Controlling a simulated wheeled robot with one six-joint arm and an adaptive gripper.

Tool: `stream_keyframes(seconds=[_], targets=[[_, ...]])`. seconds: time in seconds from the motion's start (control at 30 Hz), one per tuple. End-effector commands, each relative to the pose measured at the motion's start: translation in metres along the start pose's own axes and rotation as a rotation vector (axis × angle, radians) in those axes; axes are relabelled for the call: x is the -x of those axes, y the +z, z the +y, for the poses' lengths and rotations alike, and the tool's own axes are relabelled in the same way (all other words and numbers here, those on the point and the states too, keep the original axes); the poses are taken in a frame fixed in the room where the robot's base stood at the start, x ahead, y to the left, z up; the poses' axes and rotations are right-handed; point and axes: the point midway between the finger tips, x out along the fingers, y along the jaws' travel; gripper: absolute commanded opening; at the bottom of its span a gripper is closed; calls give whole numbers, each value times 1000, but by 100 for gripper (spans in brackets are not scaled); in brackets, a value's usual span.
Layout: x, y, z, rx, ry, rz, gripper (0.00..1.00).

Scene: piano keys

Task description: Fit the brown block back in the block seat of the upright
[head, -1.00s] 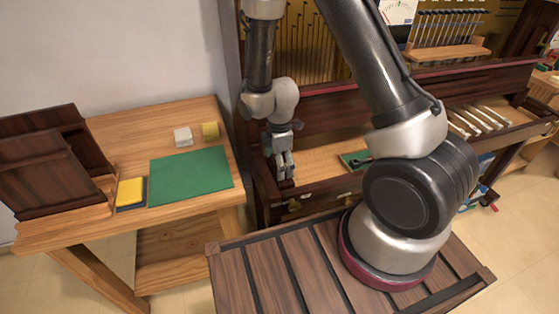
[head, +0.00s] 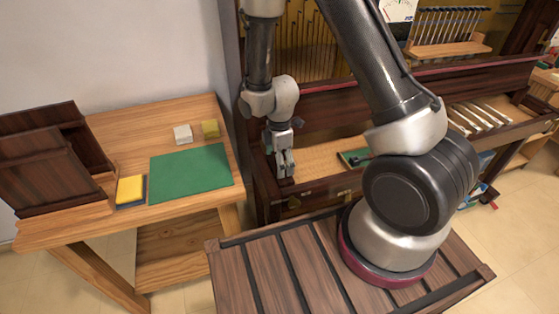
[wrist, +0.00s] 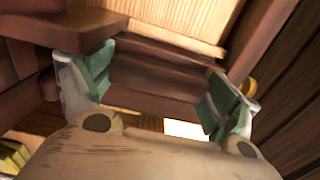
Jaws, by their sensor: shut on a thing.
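The upright (head: 330,133) is a dark reddish-brown piano case with its front open. My gripper (head: 285,168) points down at the left end of its key bed, close to the left case side. In the wrist view my gripper (wrist: 158,88) has its green-padded fingers shut on the brown block (wrist: 160,82), which spans the gap between them. In the head view the fingers mostly hide the block. The block is close to the reddish wood of the case; I cannot tell whether it touches. The block seat cannot be made out clearly.
A wooden bench (head: 215,112) on the left bears a green mat (head: 190,172), a yellow-and-dark pad (head: 131,190), a white cube (head: 183,134), a yellow cube (head: 210,129) and dark panels (head: 50,170). White keys (head: 480,117) lie along the right of the key bed.

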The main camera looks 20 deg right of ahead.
Motion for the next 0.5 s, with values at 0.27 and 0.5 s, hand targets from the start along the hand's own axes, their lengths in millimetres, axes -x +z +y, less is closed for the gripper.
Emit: stream_keyframes(seconds=[0.27, 0.5], targets=[[0, 0, 0, 0, 0, 0, 100], [0, 0, 0, 0, 0, 0, 100]])
